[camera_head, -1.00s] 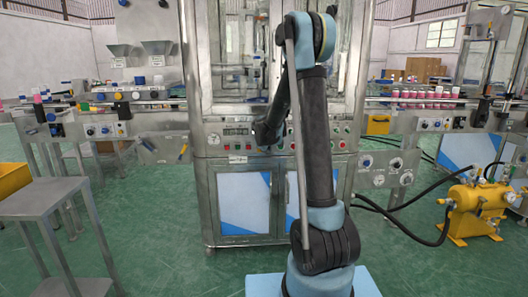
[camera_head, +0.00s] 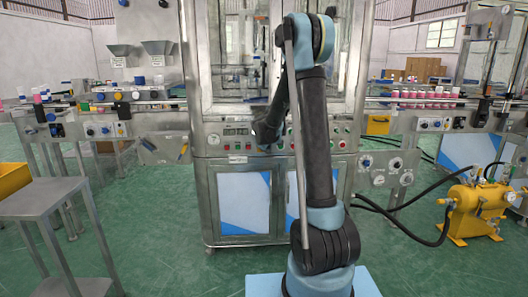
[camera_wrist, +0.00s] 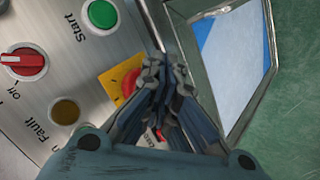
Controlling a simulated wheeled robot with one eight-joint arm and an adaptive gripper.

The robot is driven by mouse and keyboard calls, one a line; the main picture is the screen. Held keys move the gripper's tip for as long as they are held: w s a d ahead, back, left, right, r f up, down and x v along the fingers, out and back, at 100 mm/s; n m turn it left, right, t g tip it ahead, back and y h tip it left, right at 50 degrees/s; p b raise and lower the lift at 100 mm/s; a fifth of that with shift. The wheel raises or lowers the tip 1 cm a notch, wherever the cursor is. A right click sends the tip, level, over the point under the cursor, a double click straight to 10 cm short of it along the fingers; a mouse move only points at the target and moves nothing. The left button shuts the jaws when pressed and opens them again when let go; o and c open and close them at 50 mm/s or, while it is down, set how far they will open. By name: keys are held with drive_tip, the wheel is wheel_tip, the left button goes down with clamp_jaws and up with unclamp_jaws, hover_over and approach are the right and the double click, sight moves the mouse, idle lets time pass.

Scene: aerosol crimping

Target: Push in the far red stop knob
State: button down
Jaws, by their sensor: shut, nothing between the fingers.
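In the wrist view a red stop knob (camera_wrist: 129,83) sits on a yellow square plate (camera_wrist: 113,77) on a metal panel. My gripper (camera_wrist: 165,75) is shut and empty. Its fingers cover the right part of the knob and plate. I cannot tell whether the fingertips touch the knob. In the head view my gripper (camera_head: 264,139) is at the front control panel of the machine, partly hidden by my own arm. The stop knob cannot be made out there.
Beside the knob are a green Start button (camera_wrist: 100,14), a red Off switch (camera_wrist: 24,62) and an amber Fault lamp (camera_wrist: 65,111). A cabinet door with a blue and white panel (camera_wrist: 232,50) lies right. A yellow pump (camera_head: 477,207) with black hoses stands at the right.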

drive_tip(key=shift+w, duration=0.3)
drive_tip(key=shift+s, duration=0.15)
idle(0.3)
drive_tip(key=shift+s, duration=0.7)
drive_tip(key=shift+s, duration=0.15)
drive_tip(key=s, duration=0.4)
drive_tip(key=shift+s, duration=0.4)
